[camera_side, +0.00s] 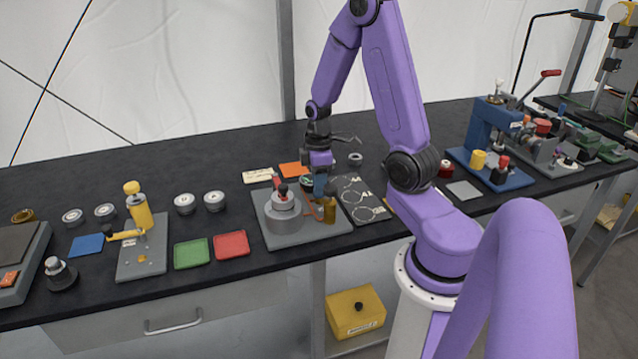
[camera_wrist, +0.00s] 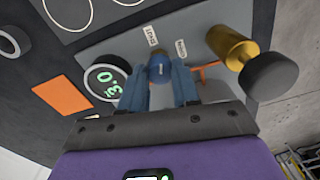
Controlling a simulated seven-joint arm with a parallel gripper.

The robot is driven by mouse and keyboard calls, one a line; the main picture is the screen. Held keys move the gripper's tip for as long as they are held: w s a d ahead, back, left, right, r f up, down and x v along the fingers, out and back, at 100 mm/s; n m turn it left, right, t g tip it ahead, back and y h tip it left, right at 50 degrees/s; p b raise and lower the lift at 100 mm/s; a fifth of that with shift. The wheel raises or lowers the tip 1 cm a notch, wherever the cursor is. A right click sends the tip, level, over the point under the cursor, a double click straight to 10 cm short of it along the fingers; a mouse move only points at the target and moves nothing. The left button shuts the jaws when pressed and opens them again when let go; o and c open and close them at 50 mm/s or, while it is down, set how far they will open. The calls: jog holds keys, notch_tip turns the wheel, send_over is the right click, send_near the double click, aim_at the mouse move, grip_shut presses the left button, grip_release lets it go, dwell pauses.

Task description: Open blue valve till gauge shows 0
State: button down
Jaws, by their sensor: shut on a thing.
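The blue valve (camera_wrist: 160,68) is a small round blue knob with a dark face on a grey plate (camera_wrist: 205,88). My gripper (camera_wrist: 160,84) has one blue-grey finger on each side of the valve and is shut on it. In the side view my gripper (camera_side: 323,188) points down over the right part of the plate (camera_side: 315,236), and the valve is hard to make out there. The round black gauge (camera_wrist: 106,80) is left of the valve in the wrist view; its green digits appear to read 3.0.
A grey cylinder with a red-and-black top (camera_side: 284,212) stands on the plate's left part. A dark panel (camera_side: 362,200) lies right of the plate.

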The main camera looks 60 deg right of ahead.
jog(key=m, duration=1.3)
jog(key=shift+m, duration=0.4)
dwell(0.3)
jog(key=c, duration=0.8)
grip_release()
jog(key=shift+s, duration=0.1)
jog(key=shift+r, duration=0.1)
jog(key=r, duration=1.7)
jog(key=shift+s+d+r, duration=0.15)
jog(key=shift+s+d, duration=0.05)
jog(key=shift+d, duration=0.05)
